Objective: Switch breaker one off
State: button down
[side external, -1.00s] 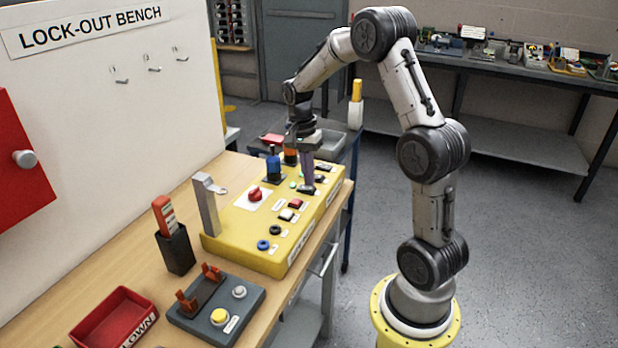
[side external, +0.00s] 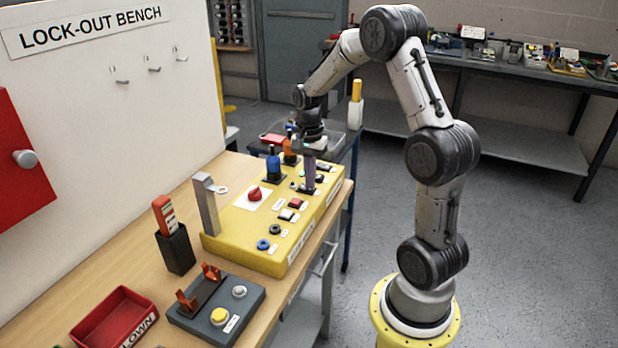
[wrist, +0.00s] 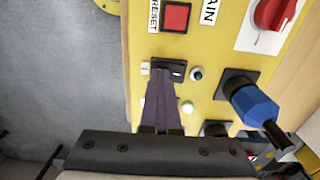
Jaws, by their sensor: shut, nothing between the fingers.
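A black rocker breaker switch (wrist: 172,66) sits on the yellow panel (side external: 225,240), with a small white tag on its left and a dark round lamp (wrist: 196,74) on its right. I cannot read the tag, so cannot tell if it is breaker one. My gripper (wrist: 162,80) is shut and empty, its purple fingers pointing down, tips at the near edge of this switch and partly hiding it. I cannot tell whether they touch. In the side view my gripper (side external: 305,190) stands over the panel's right side. A lit green lamp (wrist: 188,107) is beside the fingers.
A blue-handled switch (wrist: 255,103) and an orange one (side external: 290,148) stand up from the panel near my gripper. A red rotary knob (side external: 254,194), a red RESET button (wrist: 175,17) and a metal post (side external: 206,205) are also on it. The floor to the right is clear.

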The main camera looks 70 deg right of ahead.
aim_at(303, 186)
jog(key=shift+s+f, duration=0.2)
jog(key=shift+f, duration=0.35)
jog(key=shift+w+a+r, duration=0.15)
jog(key=shift+w, duration=0.65)
notch_tip(303, 186, up, 15)
jog(key=shift+w+d, duration=0.2)
jog(key=shift+w, duration=0.1)
jog(key=shift+w+a+g, duration=0.1)
jog(key=shift+a+g, duration=0.05)
jog(key=shift+g, duration=0.45)
jog(key=f, duration=0.4)
jog(key=s+f, duration=0.1)
jog(key=f, duration=0.9)
jog(key=shift+s, duration=0.35)
